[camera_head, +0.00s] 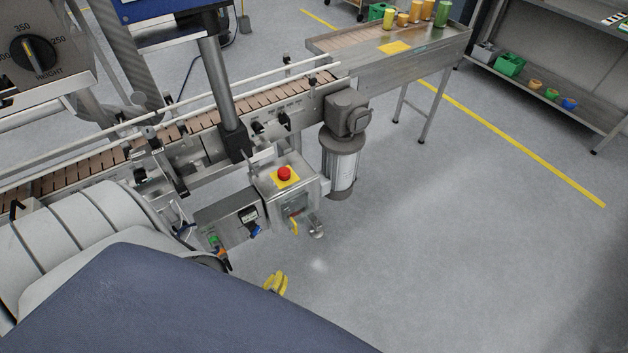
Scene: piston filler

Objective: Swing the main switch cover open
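A small grey switch box (263,187) hangs below the conveyor, with a red mushroom button (284,173) on a yellow plate on its top. Its front carries a small panel that looks like the main switch cover (297,212), with a yellow part low on it. I cannot tell whether the cover is shut. The yellow fingertips of what looks like my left gripper (275,283) show below the box, apart from it. The rest of that gripper is hidden behind my arm, and its opening is unclear. My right gripper is not in view.
A second panel (230,228) with small controls is left of the box. A cylindrical motor (341,165) stands close on its right, under the conveyor (75,172). The grey floor (430,260) to the right is clear. A shelf (550,92) stands at the back right.

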